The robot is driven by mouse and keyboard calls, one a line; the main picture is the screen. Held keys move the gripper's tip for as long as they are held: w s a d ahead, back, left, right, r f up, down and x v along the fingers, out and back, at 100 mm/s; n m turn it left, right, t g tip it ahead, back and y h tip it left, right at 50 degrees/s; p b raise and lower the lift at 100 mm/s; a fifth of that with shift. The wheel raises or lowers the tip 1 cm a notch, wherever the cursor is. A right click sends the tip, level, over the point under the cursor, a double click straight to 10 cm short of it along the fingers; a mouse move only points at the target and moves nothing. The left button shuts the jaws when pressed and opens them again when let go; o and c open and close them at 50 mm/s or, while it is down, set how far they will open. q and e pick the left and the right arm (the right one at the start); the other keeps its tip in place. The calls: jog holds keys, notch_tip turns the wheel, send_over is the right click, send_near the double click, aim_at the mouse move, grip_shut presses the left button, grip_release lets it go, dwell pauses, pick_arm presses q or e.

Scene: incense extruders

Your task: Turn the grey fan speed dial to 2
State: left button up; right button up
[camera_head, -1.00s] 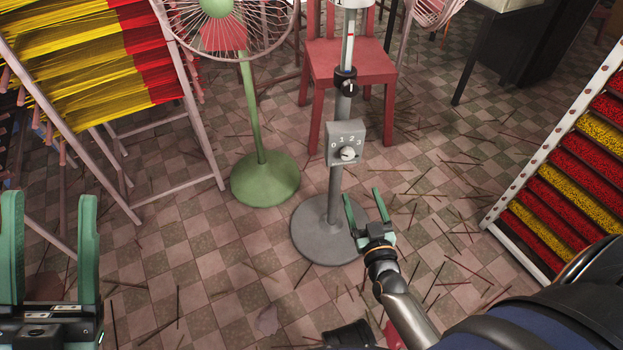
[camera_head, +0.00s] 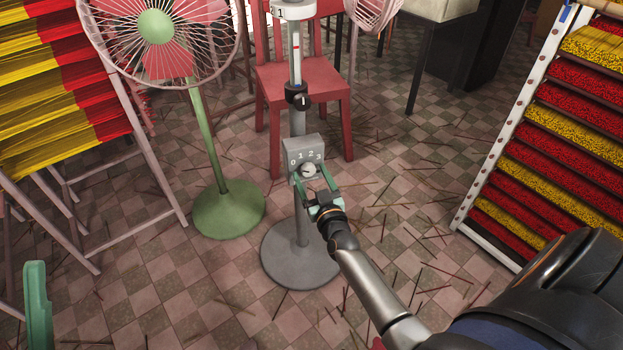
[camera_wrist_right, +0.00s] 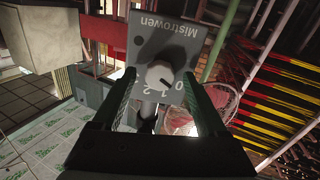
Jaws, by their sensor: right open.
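The grey fan speed dial (camera_head: 309,170) is on the front of a grey control box (camera_head: 291,149) marked 0, 1, 2, 3, on the grey stand's pole. My right gripper (camera_head: 311,174) is open, its green fingers reaching up to either side of the dial. In the right wrist view the round, pale dial (camera_wrist_right: 160,76) lies between the two fingertips, with a gap showing on each side. I cannot tell which number the dial points to.
The stand's round grey base (camera_head: 285,265) is on the tiled floor, scattered with incense sticks. A green fan (camera_head: 228,208) stands to its left, a red chair (camera_head: 320,80) behind. A rack of red and yellow trays (camera_head: 500,150) is at the right.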

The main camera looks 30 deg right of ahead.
jog(key=shift+c, duration=0.2)
grip_shut()
dwell(0.5)
